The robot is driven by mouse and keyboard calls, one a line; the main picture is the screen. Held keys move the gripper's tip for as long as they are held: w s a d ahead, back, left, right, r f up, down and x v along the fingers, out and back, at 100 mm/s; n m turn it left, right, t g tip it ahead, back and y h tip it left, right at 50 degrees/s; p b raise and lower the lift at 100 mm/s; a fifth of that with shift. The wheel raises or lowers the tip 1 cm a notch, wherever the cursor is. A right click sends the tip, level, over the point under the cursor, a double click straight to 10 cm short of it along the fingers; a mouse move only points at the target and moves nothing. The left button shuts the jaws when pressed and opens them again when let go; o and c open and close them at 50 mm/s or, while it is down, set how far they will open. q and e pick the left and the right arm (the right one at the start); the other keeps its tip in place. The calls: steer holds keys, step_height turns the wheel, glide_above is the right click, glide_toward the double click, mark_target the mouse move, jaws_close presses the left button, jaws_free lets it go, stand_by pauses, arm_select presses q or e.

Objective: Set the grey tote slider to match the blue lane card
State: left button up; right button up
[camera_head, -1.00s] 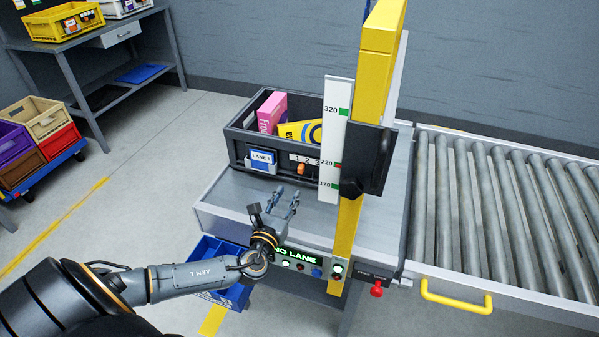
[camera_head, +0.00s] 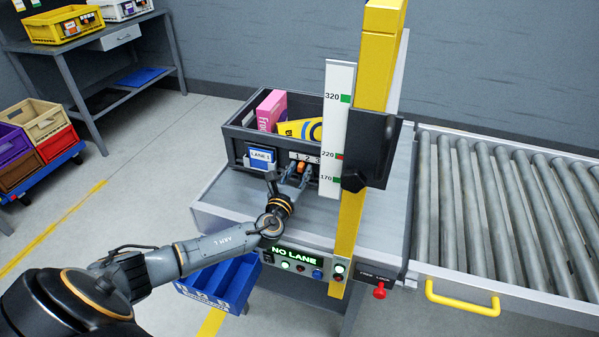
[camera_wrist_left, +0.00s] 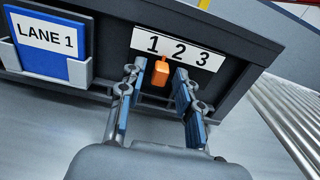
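The dark grey tote (camera_head: 236,146) stands on the conveyor table with its front facing me. Its orange slider (camera_wrist_left: 161,72) sits under a white 1-2-3 scale (camera_wrist_left: 178,50) and appears between 1 and 2; I cannot tell its exact setting. The blue lane card (camera_wrist_left: 48,42), in a holder left of the scale, reads LANE 1; it also shows in the head view (camera_head: 261,158). My left gripper (camera_head: 298,174) is open at the tote front, one finger on each side of the slider; contact is unclear. My right gripper is out of view.
A yellow post (camera_head: 349,240) with a black head and white height scale (camera_head: 336,120) stands just right of the tote. The panel display (camera_head: 294,253) reads NO LANE. Rollers (camera_head: 500,200) run to the right. A blue bin (camera_head: 225,280) sits below the table's left front.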

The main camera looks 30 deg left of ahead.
arm_select(q)
steer(key=c, duration=0.6)
steer(key=shift+s+a, duration=0.2)
steer(key=shift+a, duration=0.55)
stand_by(0.5)
steer(key=o, duration=0.6)
